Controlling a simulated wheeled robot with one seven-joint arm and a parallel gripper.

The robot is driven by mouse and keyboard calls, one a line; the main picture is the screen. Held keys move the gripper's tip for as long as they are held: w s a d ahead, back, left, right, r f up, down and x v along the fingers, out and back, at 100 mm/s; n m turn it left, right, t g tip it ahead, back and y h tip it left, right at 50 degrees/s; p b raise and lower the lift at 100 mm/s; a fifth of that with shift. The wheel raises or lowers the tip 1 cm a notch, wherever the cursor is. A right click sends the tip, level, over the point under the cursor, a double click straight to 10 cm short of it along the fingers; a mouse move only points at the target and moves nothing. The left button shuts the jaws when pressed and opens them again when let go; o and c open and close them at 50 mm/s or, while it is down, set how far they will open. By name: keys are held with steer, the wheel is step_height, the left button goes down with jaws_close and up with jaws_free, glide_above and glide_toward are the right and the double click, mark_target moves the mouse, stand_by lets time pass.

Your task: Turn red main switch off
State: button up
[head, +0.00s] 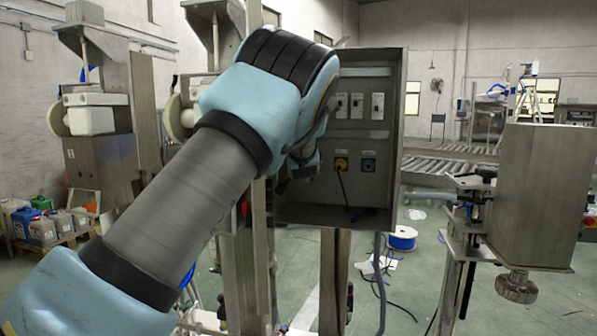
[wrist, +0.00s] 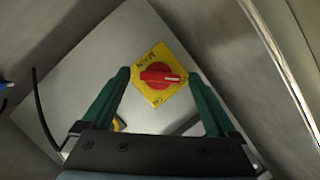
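The red main switch (wrist: 158,75) is a rotary knob on a yellow square plate (wrist: 150,55) with dark lettering, fixed to a grey panel. Its red handle lies nearly level across the wrist picture, with a pale mark at its right end. My gripper (wrist: 158,77) is open, its two green fingers pointing at the panel. One fingertip is left of the knob and one right, with gaps to the red handle. Whether the tips touch the panel I cannot tell. In the head view my arm covers most of the gripper, and I cannot make out the red knob.
A black cable (wrist: 42,108) hangs at left in the wrist view. A steel wall (wrist: 280,60) stands close at right.

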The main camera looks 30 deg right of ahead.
steer(key=shift+s, duration=0.1)
steer(key=b+v, duration=0.2)
steer(key=v, duration=0.8)
steer(key=shift+s, duration=0.25)
steer(key=shift+a+r, duration=0.1)
